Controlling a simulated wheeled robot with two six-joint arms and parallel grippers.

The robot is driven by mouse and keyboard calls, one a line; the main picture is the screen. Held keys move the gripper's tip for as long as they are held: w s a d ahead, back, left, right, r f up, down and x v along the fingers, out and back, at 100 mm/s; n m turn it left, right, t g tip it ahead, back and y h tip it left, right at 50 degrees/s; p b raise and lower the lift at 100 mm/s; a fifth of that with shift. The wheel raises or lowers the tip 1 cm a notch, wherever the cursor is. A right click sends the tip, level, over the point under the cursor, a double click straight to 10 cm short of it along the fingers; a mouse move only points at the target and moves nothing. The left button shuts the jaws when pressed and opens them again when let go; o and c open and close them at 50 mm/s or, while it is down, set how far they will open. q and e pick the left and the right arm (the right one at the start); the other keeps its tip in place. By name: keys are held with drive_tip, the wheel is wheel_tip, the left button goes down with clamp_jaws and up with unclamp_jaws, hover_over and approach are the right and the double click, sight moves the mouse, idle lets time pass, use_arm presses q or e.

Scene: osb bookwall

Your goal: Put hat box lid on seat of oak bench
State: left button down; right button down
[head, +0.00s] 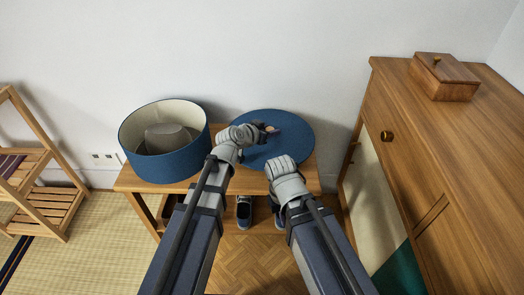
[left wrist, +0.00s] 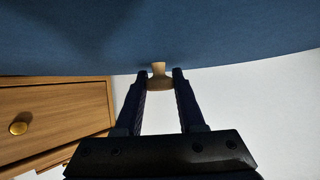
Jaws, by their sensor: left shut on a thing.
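The blue round hat box lid (head: 296,128) is over the right part of the oak bench (head: 138,181). My left gripper (head: 267,129) is shut on the lid's pale knob, which shows between the fingers in the left wrist view (left wrist: 159,76). The lid's blue face (left wrist: 200,30) fills the top of that view. I cannot tell whether the lid touches the seat. The open blue hat box (head: 170,160), with a grey hat (head: 168,138) inside, stands on the left of the seat. My right gripper (head: 284,166) is in front of the lid; its fingers are hidden.
A wooden cabinet (head: 440,150) stands close on the right, with a small wooden box (head: 443,76) on top. Dark shoes (head: 244,212) are under the bench. A wooden rack (head: 35,170) is at the far left. A white wall is behind the bench.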

use_arm(q)
drive_tip(key=shift+f+b, duration=2.7)
drive_tip(key=shift+f, duration=0.65)
drive_tip(key=shift+f, duration=0.2)
drive_tip(key=c, duration=0.5)
unclamp_jaws()
drive_tip(key=shift+r, duration=0.1)
